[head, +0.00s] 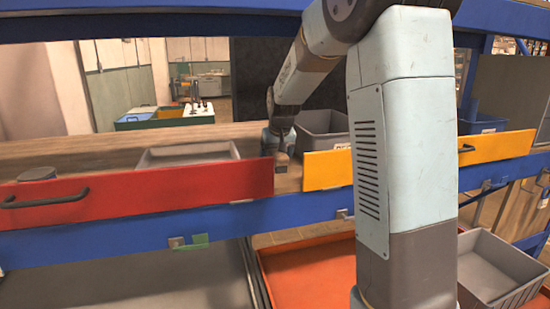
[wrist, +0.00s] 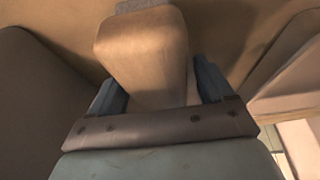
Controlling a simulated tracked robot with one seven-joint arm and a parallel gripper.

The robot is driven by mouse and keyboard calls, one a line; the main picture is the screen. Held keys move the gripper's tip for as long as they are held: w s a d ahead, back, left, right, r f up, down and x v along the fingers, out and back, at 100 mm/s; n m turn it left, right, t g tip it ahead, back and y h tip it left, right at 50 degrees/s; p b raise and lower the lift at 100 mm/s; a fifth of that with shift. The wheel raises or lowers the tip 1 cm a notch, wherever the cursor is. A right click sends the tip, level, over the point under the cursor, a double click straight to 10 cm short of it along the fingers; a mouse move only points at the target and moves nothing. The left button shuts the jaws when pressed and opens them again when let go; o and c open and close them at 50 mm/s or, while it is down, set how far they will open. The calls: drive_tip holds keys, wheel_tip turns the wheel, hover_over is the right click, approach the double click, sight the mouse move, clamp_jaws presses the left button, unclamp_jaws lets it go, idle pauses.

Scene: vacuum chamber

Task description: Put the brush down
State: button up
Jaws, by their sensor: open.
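A tan wooden block with a grey end, which looks like the brush (wrist: 143,52), stands large in the wrist view. My gripper (wrist: 158,82) is open, with one dark finger on each side of the block's near part. I cannot tell whether either finger touches it. In the head view my gripper (head: 277,148) is low over the wooden shelf, near the gap between the red and yellow fronts. A small brownish piece with a grey lower end, likely the same brush (head: 282,160), shows just under it. Its contact with the shelf is hard to make out.
A red drawer front (head: 150,203) and a yellow front (head: 328,169) border the shelf. A grey bin (head: 325,124) stands right of my gripper, and a shallow grey tray (head: 188,153) lies left. A blue beam (head: 120,238) runs below. The shelf's left part is mostly clear.

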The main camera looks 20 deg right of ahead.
drive_tip(key=shift+r, duration=0.1)
drive_tip(key=v, duration=1)
drive_tip(key=shift+s+r, duration=0.15)
drive_tip(key=shift+v, duration=0.9)
drive_tip(key=s+f, duration=0.2)
drive_tip(key=s, duration=1.4)
drive_tip(key=s+f+t, duration=0.1)
drive_tip(key=s+f, duration=0.1)
drive_tip(key=s, duration=1.4)
drive_tip(key=shift+s+f, duration=0.25)
drive_tip(key=shift+f, duration=0.05)
drive_tip(key=shift+a, duration=0.1)
